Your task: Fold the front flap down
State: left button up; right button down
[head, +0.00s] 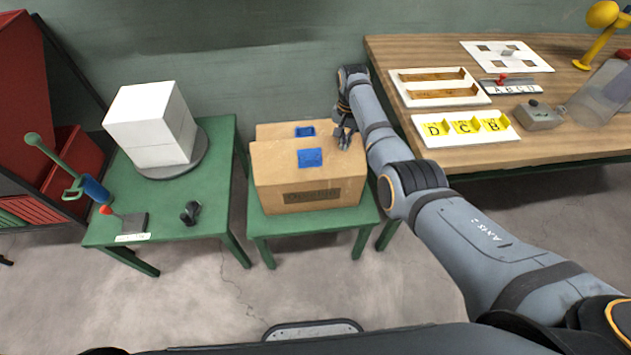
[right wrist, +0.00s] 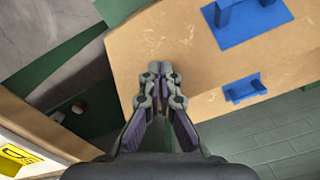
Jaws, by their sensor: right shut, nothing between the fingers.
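The cardboard box (head: 265,199) stands on the small green table in the middle, its dark-lettered front towards me. Its front flap (head: 275,160) carries a blue tab; whether it lies flat or tilts up is hard to tell. A back flap (head: 272,130) with a second blue tab shows behind it. My right gripper (head: 345,138) is shut and empty at the box's right end. In the right wrist view, its closed fingers (right wrist: 158,72) overlap the cardboard's edge (right wrist: 200,62); contact is unclear. My left gripper is out of view.
The wooden table (head: 440,140) stands close on the right, with a yellow letter tray (head: 467,128) near its edge. A green table (head: 220,150) on the left bears a white block stack (head: 150,125). Floor shows between the green tables.

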jog(key=shift+w+f+b, duration=0.2)
jog(key=shift+w+b, duration=0.2)
jog(key=shift+b, duration=0.25)
jog(key=shift+r, duration=0.1)
notch_tip(320, 180, up, 9)
jog(key=p, duration=0.9)
jog(key=shift+p, duration=0.3)
